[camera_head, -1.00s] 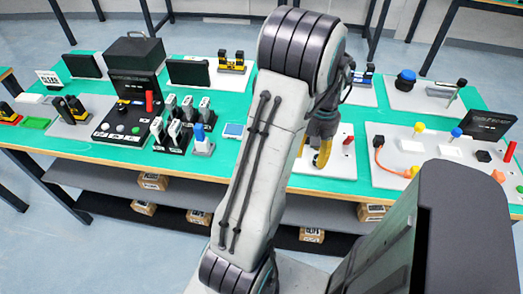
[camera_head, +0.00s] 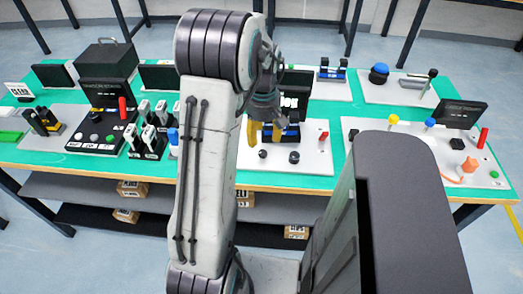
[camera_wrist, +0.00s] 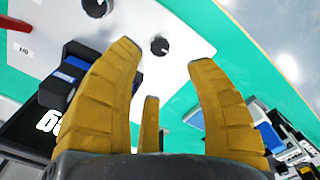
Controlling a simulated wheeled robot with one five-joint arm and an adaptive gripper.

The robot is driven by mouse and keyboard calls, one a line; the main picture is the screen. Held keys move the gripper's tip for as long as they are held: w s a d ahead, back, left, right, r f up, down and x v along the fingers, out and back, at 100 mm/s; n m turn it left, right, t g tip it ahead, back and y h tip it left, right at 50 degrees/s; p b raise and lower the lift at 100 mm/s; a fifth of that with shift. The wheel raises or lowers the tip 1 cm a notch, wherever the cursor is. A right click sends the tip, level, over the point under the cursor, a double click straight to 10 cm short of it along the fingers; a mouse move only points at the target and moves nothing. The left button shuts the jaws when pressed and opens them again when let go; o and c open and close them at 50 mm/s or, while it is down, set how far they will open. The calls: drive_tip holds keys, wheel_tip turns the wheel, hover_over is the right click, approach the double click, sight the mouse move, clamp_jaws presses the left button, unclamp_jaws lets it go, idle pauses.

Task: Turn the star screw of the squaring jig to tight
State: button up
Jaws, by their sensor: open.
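My gripper (camera_head: 266,132) is open and empty, with yellow fingers pointing down above a white board (camera_head: 310,165) at the middle of the table. In the wrist view my gripper (camera_wrist: 161,58) has its fingers spread, with a black round knob (camera_wrist: 160,46) of that board showing beyond and between the tips, apart from them. A blue star-like knob (camera_head: 379,73) stands on a pale board (camera_head: 402,96) at the back right, away from my gripper. I cannot tell for sure which board is the squaring jig, or how tight any screw is.
Behind the fingers stand a black panel (camera_head: 294,80) and a blue-black block (camera_head: 292,131); a red lever (camera_head: 323,138) is at the board's right. A board with yellow knob (camera_head: 393,119) lies right. Several black-and-white clips (camera_head: 152,132) stand left. Green table shows between boards.

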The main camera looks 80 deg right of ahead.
sight(263, 152)
drive_tip(key=shift+f+n, duration=0.1)
drive_tip(key=shift+n, duration=0.3)
drive_tip(key=shift+f, duration=3.55)
drive_tip(key=shift+o, duration=0.4)
clamp_jaws()
